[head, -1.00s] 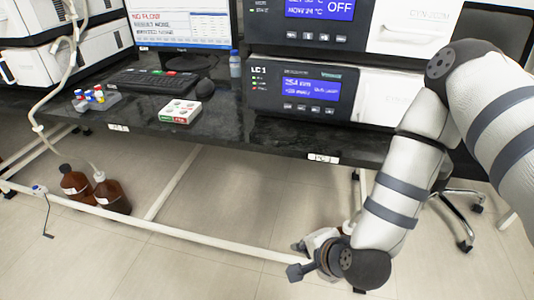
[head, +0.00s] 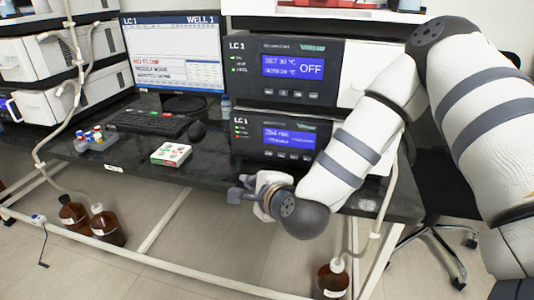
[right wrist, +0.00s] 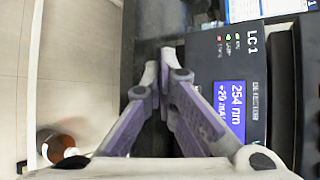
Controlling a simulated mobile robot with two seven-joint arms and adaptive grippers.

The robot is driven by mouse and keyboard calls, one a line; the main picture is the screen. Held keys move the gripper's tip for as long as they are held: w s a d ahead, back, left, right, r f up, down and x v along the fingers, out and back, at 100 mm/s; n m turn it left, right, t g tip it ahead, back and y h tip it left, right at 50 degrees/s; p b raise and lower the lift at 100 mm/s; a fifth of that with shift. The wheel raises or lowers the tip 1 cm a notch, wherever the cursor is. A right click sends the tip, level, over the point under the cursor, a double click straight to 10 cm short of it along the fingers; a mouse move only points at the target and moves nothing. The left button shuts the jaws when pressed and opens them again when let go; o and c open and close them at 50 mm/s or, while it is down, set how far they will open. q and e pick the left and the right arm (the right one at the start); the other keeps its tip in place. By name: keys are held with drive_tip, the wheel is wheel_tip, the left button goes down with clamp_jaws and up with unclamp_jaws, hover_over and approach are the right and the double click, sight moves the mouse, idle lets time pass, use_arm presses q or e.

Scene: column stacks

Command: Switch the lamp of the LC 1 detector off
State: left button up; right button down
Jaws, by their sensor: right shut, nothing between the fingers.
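The LC 1 detector (head: 250,152) is the lower dark module in the stack, with a lit blue display (head: 290,137). In the right wrist view the detector (right wrist: 262,72) shows its LC 1 label, a display reading 254 nm, and a row of small lights, one red and two green. A row of buttons (head: 288,155) sits under the display. In the wrist view my finger hides that area. My right gripper (head: 244,187) is shut and empty, in front of the detector's lower left; its fingertips (right wrist: 163,55) also show in the wrist view. My left gripper is out of view.
The column oven (head: 248,75), its display reading OFF, stands on the detector. A monitor (head: 180,55), keyboard (head: 150,123), mouse (head: 196,131) and vial box (head: 171,154) are to the left.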

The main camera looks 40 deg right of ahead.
sight(269, 153)
drive_tip(key=w+d, duration=0.2)
drive_tip(key=w+d+b, duration=0.1)
drive_tip(key=w+d, duration=0.1)
drive_tip(key=d, duration=0.1)
drive_tip(key=shift+w+d, duration=0.2)
drive_tip(key=shift+w, duration=0.1)
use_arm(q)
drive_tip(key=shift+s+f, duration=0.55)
use_arm(e)
drive_tip(key=shift+w+d, duration=0.55)
drive_tip(key=shift+d, duration=0.1)
drive_tip(key=shift+w+d, duration=0.3)
drive_tip(key=shift+w+d, duration=0.25)
drive_tip(key=shift+d, duration=0.1)
idle(0.9)
idle(0.4)
drive_tip(key=shift+s+a+r, duration=0.1)
drive_tip(key=shift+s+a, duration=0.35)
drive_tip(key=shift+a, duration=0.1)
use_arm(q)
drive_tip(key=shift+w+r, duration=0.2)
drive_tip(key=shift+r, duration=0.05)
use_arm(e)
drive_tip(key=shift+s+a, duration=0.1)
